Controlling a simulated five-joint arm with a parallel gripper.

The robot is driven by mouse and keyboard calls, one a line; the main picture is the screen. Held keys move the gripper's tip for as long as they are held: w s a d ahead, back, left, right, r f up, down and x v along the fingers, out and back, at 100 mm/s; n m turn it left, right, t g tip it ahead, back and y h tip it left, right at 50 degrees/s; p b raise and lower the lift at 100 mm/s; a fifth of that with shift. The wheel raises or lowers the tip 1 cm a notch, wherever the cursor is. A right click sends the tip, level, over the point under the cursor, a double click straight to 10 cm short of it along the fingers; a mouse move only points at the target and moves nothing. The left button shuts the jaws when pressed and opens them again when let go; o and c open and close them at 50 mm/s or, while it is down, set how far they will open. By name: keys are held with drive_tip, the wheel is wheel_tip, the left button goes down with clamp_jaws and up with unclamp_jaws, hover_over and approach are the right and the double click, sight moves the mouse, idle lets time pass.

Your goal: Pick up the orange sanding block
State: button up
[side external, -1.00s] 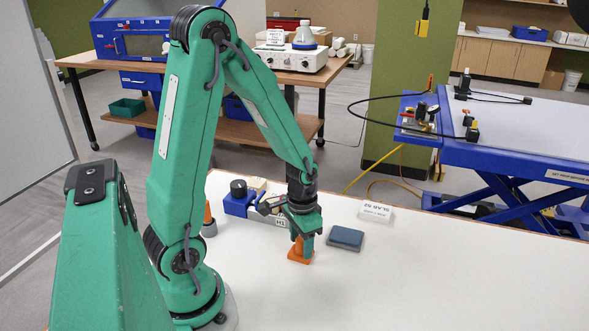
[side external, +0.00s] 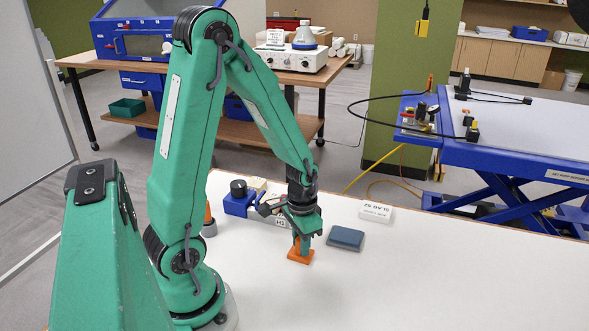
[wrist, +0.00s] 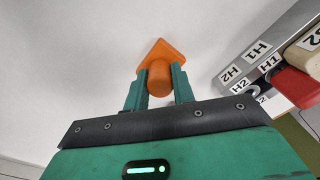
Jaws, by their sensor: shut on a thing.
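The orange sanding block (side external: 300,256) is on the white table, with a flat base and an upright round handle. It also shows in the wrist view (wrist: 160,57), with its handle between my two green fingers. My gripper (side external: 301,243) is shut on the handle from above; it shows in the wrist view too (wrist: 159,84). The fingers hide part of the handle in the side view. The base looks to be at or just above the table top; I cannot tell whether it touches.
A dark blue-grey block (side external: 345,238) lies just right of my gripper, with a white labelled block (side external: 376,211) behind it. A grey labelled rack (wrist: 265,52) stands close by with red and beige items. The front and right of the white table (side external: 450,285) are clear.

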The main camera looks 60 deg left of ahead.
drive_tip(key=shift+r, duration=0.2)
drive_tip(key=shift+r, duration=1.2)
drive_tip(key=shift+d+r, duration=0.25)
drive_tip(key=shift+r, duration=0.6)
drive_tip(key=s+d+r, duration=0.3)
drive_tip(key=d+r, duration=0.3)
drive_tip(key=d, duration=0.4)
drive_tip(key=shift+d+r, duration=0.3)
drive_tip(key=shift+d, duration=0.1)
drive_tip(key=shift+s, duration=0.1)
drive_tip(key=shift+o, duration=1.1)
drive_tip(key=shift+c, duration=0.4)
